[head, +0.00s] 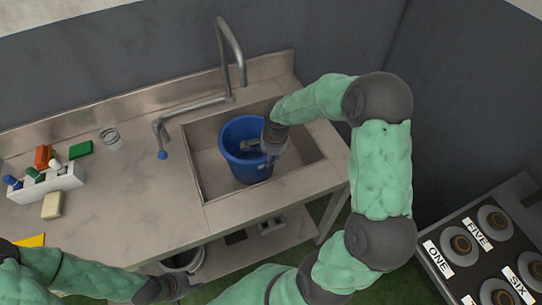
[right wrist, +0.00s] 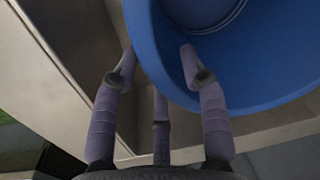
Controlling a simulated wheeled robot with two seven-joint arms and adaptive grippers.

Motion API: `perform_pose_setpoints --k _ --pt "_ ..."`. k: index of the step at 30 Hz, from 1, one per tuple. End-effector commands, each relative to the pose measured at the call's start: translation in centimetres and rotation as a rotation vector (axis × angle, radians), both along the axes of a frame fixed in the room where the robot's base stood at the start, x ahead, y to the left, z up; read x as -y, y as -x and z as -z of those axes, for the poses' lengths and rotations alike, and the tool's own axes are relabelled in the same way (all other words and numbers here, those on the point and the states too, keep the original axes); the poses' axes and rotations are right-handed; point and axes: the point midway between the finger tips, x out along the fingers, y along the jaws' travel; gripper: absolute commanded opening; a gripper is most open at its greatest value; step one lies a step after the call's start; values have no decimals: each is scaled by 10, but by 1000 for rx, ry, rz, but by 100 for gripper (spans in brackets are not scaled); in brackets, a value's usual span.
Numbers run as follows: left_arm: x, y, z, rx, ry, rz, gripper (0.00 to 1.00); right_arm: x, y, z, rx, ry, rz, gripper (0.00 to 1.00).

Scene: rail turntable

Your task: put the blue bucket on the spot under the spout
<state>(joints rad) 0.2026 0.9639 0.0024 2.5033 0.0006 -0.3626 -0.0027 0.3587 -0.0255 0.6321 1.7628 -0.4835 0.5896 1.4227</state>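The blue bucket (head: 232,135) stands upright inside the sink basin (head: 207,178), below and slightly in front of the hooked tap spout (head: 242,75). No marked spot shows on the basin floor. My right gripper (head: 268,147) reaches down at the bucket's right side. In the right wrist view its fingers (right wrist: 158,68) are apart, one over the blue bucket (right wrist: 245,70) inside its rim and another just outside; contact cannot be told. My left gripper (head: 175,287) is low in front of the counter, and its fingers are too unclear to judge.
A white rack (head: 47,184) with bottles, a green block (head: 80,150), a glass jar (head: 111,138) and a beige block (head: 52,206) stand on the left counter. A blue-tipped pipe (head: 162,154) juts out left of the sink.

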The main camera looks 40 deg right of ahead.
Motion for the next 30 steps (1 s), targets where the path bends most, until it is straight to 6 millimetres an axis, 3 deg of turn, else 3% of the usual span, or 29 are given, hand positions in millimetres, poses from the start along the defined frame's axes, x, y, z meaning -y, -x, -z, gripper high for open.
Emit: perform_pose_setpoints --k 11,24,30 --pt "0 0 -5 0 0 0 40 0 0 -5 0 0 0 45" --pt "0 0 -26 0 0 0 40 2 9 -86 4 1 0 45" --pt "0 0 -32 0 0 0 40 2 13 -112 1 1 0 45"
